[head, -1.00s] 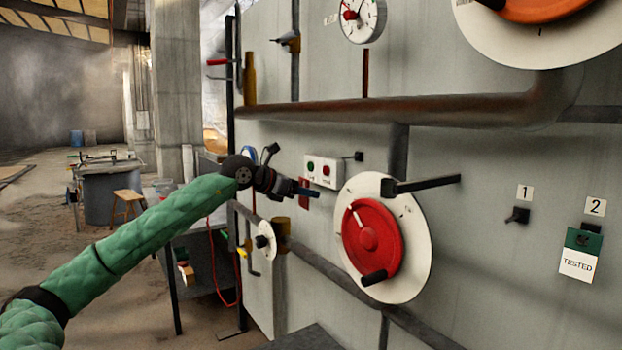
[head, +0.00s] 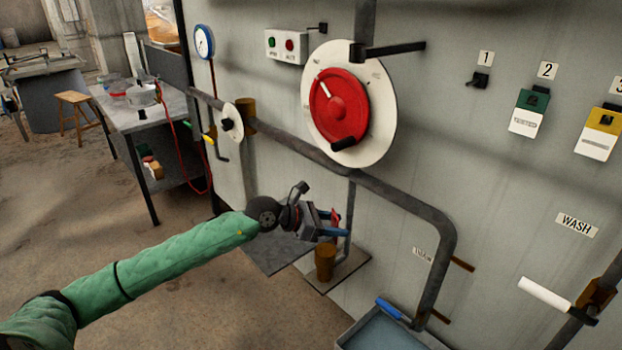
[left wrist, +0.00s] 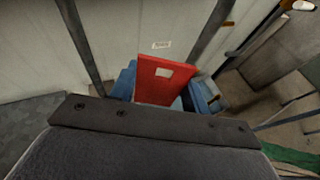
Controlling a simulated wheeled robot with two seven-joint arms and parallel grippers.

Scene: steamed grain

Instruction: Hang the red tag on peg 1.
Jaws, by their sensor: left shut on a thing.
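The red tag (left wrist: 160,84) is in my left gripper, between its blue fingers in the left wrist view; a sliver of red also shows at the fingers in the head view (head: 335,217). My left gripper (head: 336,224) is shut on the tag, in front of the pipe below the red wheel. Peg 1 (head: 480,80) is a small dark peg on the wall under the label 1 (head: 486,58). It is empty, up and to the right of my left gripper. My right gripper is not in view.
A green tag (head: 527,112) hangs under label 2 and a yellow tag (head: 598,131) under label 3. A basin (head: 380,333) is below.

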